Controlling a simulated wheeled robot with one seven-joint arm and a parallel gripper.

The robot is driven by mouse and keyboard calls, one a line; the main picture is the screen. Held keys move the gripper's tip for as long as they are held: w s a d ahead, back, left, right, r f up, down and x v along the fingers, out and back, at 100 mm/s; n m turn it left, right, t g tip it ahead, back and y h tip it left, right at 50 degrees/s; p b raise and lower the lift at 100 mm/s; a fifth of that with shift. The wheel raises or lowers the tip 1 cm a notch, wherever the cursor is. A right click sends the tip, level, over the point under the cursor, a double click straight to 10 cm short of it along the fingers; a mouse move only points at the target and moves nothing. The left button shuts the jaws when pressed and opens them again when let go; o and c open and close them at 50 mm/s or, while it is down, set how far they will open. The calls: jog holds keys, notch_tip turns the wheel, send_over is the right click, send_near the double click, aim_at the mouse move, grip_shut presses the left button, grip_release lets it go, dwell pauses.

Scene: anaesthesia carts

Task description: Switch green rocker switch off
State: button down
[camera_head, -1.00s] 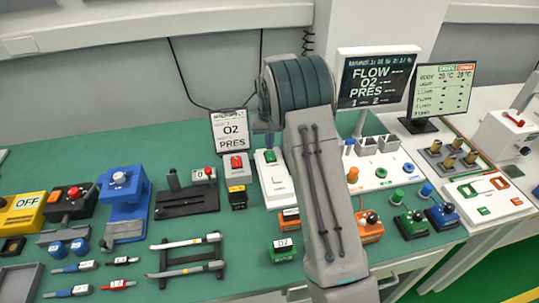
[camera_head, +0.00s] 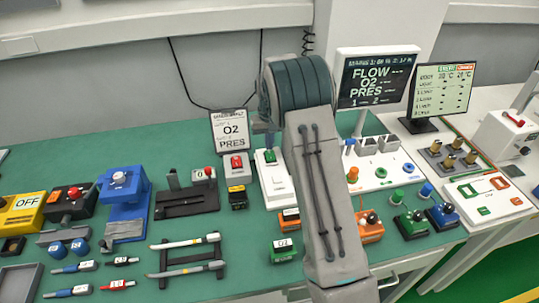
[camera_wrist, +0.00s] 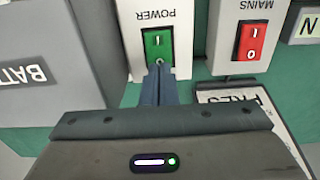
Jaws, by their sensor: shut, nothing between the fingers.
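The green rocker switch (camera_wrist: 158,45) sits in a white housing marked POWER (camera_wrist: 156,12), upside down in the wrist view. Its "I" end is at the top of that picture and its "0" end at the bottom. My gripper (camera_wrist: 158,72) is shut and empty, with its tips right at the "0" end, partly covering it. I cannot tell whether they touch the rocker. In the head view the green switch (camera_head: 270,156) shows on its white panel, left of my arm.
A red rocker switch (camera_wrist: 251,41) marked MAINS stands close to the right in the wrist view. A grey box marked BATT (camera_wrist: 45,70) is close on the left. A small O2/PRES screen (camera_head: 232,130) stands behind the switches.

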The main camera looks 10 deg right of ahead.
aim_at(269, 152)
jog(key=shift+f+b, duration=0.6)
jog(key=shift+f, duration=0.35)
dwell(0.3)
jog(key=shift+r, duration=0.2)
jog(key=shift+r+p, duration=2.15)
jog(key=shift+r, duration=1.25)
jog(key=s+r+t, duration=0.2)
jog(key=s+r, duration=1.2)
jog(key=s, duration=0.2)
jog(key=s+t, duration=0.1)
jog(key=s, duration=1.9)
jog(key=shift+r+t, duration=0.4)
